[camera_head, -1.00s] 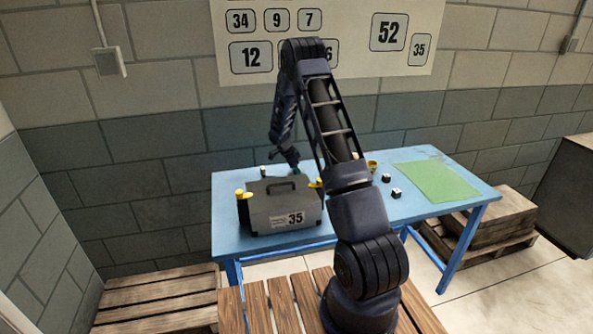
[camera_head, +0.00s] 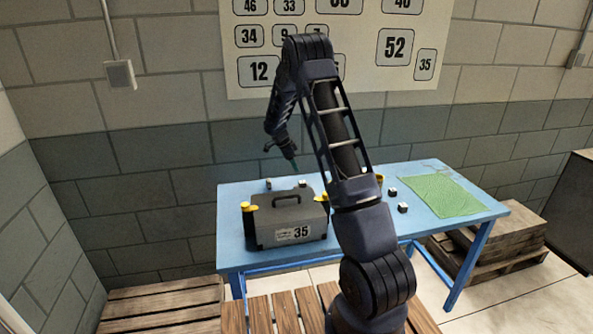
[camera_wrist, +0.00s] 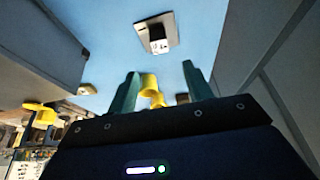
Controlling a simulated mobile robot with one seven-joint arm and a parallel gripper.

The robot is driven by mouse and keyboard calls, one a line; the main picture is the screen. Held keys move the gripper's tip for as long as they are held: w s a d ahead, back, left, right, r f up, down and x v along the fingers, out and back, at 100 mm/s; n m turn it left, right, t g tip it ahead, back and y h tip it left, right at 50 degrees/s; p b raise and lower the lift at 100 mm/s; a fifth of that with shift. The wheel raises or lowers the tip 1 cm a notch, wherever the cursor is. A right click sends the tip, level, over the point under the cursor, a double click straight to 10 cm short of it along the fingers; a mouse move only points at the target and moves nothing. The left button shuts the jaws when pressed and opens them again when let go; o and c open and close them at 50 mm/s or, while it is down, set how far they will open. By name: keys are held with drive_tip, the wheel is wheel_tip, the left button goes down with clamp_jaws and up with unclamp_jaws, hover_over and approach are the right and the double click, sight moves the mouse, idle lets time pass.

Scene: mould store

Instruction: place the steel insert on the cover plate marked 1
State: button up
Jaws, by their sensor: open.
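My gripper (camera_head: 293,160) is above the back of the blue table, behind the grey case in the head view. In the wrist view its two teal fingers (camera_wrist: 160,70) are apart with nothing held between them. The block may be the steel insert and the plate a cover plate; I cannot read a 1. In the head view a small block (camera_head: 302,182) shows just behind the case, and the plate is hidden.
The grey case (camera_head: 270,222) marked 35, with yellow parts, stands at the table's front left. Two small dark-and-white blocks (camera_head: 403,207) (camera_head: 392,191) lie right of my arm. A green mat (camera_head: 440,193) covers the table's right end. Yellow pieces (camera_wrist: 149,85) show beyond my fingers.

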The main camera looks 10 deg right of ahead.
drive_tip(key=s+d+r+n+t+y, duration=0.2)
drive_tip(key=s+r+n, duration=0.6)
drive_tip(key=s+r, duration=1.45)
drive_tip(key=s+r+n+t+y, duration=0.1)
drive_tip(key=s+n, duration=0.4)
drive_tip(key=s, duration=0.9)
drive_tip(key=s+r+n+t+y, duration=0.1)
drive_tip(key=s+r+n, duration=0.3)
drive_tip(key=s, duration=1)
drive_tip(key=shift+a+n+t, duration=0.25)
drive_tip(key=shift+n+t, duration=0.05)
drive_tip(key=shift+n, duration=0.2)
